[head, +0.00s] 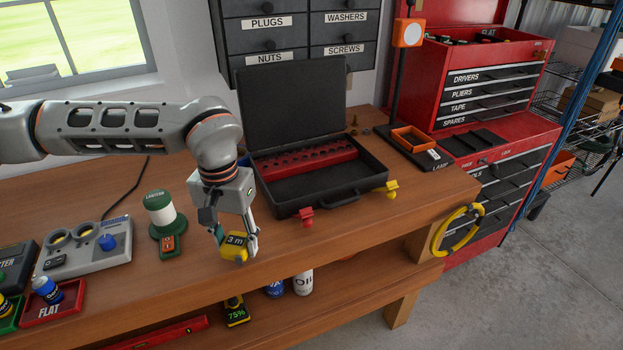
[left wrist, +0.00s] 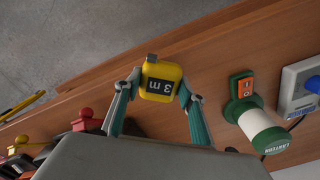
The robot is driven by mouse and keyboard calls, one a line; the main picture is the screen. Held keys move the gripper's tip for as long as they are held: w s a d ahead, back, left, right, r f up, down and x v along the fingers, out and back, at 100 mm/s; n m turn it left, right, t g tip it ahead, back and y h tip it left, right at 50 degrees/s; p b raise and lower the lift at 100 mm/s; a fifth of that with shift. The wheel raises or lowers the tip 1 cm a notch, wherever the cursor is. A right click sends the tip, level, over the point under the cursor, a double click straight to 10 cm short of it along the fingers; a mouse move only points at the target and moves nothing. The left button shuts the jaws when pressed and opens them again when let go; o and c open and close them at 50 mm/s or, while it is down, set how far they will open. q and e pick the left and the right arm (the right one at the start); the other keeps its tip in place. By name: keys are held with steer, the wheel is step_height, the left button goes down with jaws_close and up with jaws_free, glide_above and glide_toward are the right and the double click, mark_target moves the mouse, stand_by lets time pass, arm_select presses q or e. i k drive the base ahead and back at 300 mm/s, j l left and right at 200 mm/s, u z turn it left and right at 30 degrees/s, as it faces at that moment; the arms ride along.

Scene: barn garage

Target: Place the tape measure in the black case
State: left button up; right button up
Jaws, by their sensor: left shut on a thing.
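The yellow tape measure (head: 234,245) with a black "3 m" label is between the fingers of my left gripper (head: 230,248), near the bench's front edge. My left gripper is shut on it; the left wrist view shows the tape measure (left wrist: 160,82) between both fingertips. I cannot tell whether it is clear of the bench top. The black case (head: 360,190) lies open on the bench, to the right of and behind the gripper. Its lid stands upright, and a red strip with holes runs along the back inside. My right gripper is not in view.
A green and white lantern (head: 161,212) stands left of the gripper. An orange tray (head: 412,140) and a lamp stand right of the case. The case's front compartment looks empty.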

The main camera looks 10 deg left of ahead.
mark_target(295, 193)
steer(key=i+l+u, duration=0.55)
steer(key=u, duration=0.15)
steer(key=i, duration=0.05)
